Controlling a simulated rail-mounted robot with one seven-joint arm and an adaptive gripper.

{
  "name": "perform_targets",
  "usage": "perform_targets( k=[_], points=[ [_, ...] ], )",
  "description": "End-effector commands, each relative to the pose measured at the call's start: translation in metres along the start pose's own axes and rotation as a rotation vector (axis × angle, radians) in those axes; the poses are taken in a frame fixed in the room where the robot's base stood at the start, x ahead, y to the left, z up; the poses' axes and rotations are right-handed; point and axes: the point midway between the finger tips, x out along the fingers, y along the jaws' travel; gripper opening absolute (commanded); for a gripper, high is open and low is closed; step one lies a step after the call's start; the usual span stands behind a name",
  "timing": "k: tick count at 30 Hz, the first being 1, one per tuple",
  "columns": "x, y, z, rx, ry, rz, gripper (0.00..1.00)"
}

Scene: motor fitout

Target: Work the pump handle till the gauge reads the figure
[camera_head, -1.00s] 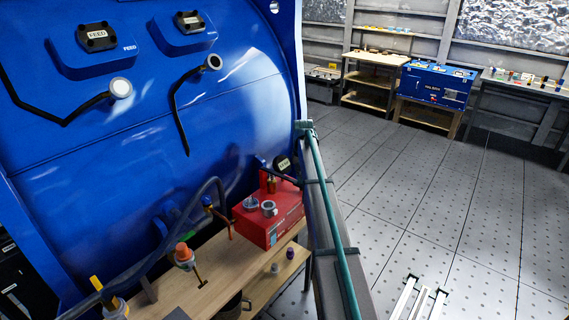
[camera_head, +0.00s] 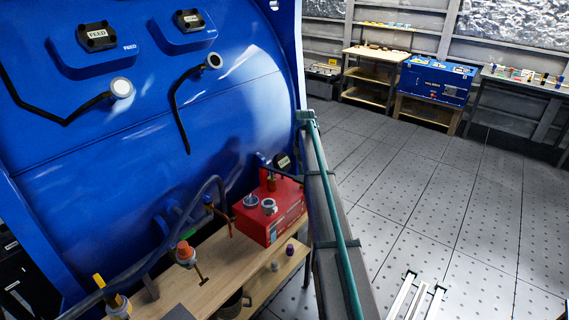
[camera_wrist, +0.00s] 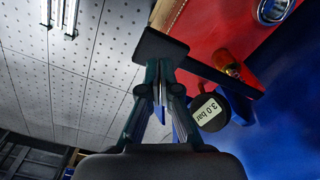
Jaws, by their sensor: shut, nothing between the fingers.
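The red pump box (camera_head: 255,222) stands on the wooden bench against the big blue machine, and it also shows in the wrist view (camera_wrist: 212,30). Its round black gauge (camera_head: 282,161) has a pale display that reads 3.0 bar in the wrist view (camera_wrist: 209,111). A dark handle bar (camera_wrist: 222,76) runs from beside the pump to a block end just beyond my fingertips. My gripper (camera_wrist: 160,70) is shut and empty, close to that block end. I cannot tell whether they touch. I cannot make out the gripper in the head view.
A brass fitting (camera_wrist: 228,63) stands between pump and gauge. An orange-capped fitting (camera_head: 185,252) and a dark hose (camera_head: 145,262) lie left on the bench. A grey beam with a teal bar (camera_head: 335,225) runs right of the pump. Open floor (camera_head: 420,190) lies beyond.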

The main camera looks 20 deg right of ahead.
Motion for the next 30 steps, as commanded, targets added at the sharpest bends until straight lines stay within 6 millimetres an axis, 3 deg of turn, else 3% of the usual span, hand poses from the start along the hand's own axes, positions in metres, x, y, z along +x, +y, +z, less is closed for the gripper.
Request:
perform_targets(
  k=[14,30],
  points=[
    [0.002,0.0,0.0,0.0,0.0,0.0,0.0],
    [0.051,-0.005,-0.003,0.0,0.0,0.0,0.0]
  ],
)
